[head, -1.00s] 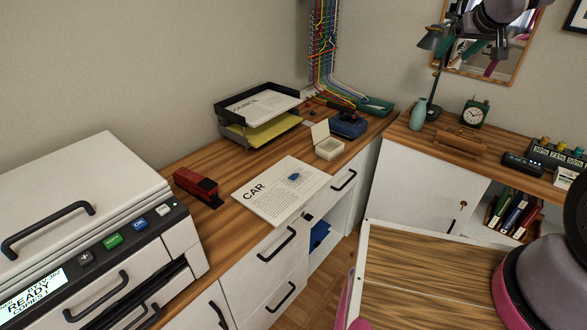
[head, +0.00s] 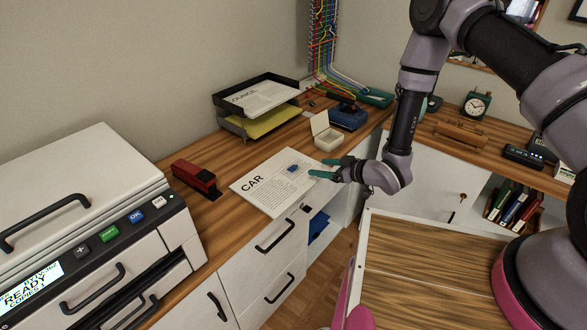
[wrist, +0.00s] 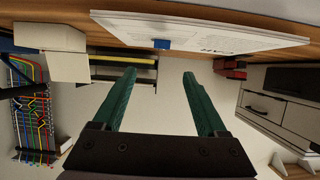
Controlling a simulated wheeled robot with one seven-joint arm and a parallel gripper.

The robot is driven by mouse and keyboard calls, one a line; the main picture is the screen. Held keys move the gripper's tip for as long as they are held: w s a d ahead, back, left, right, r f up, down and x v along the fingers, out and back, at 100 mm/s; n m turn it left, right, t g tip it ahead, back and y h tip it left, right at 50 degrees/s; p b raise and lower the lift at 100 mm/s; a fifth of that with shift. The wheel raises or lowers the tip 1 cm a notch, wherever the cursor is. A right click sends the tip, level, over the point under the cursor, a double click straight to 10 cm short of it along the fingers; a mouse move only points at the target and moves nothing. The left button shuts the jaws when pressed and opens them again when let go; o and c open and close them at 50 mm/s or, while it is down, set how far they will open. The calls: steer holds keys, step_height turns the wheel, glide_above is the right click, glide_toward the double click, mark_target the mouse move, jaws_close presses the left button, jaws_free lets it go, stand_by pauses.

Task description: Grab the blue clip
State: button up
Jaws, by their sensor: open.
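The small blue clip (head: 293,168) lies on the white paper headed CAR (head: 272,188), on the wooden desk. My gripper (head: 322,168) is open and empty, just right of the clip, with its green fingers pointing left towards it. In the wrist view, which looks upside down, the clip (wrist: 161,43) shows at the top centre on the paper (wrist: 215,37). It lies beyond the gap between my open fingertips (wrist: 159,73). The clip is apart from the fingers.
A red stapler (head: 196,179) lies left of the paper. An open white box (head: 328,138), a blue hole punch (head: 349,115) and a paper tray (head: 257,105) stand behind it. A large printer (head: 85,210) fills the left. The desk's front edge runs below my gripper.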

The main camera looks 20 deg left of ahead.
mark_target(298, 167)
steer(key=x, duration=0.5)
steer(key=shift+s+a+f, duration=0.2)
steer(key=shift+s+f, duration=0.05)
steer(key=shift+f+x, duration=0.15)
steer(key=shift+x, duration=1.2)
steer(key=shift+f+x, duration=0.15)
steer(key=shift+x, duration=1.2)
steer(key=shift+w+d, duration=0.15)
jaws_close()
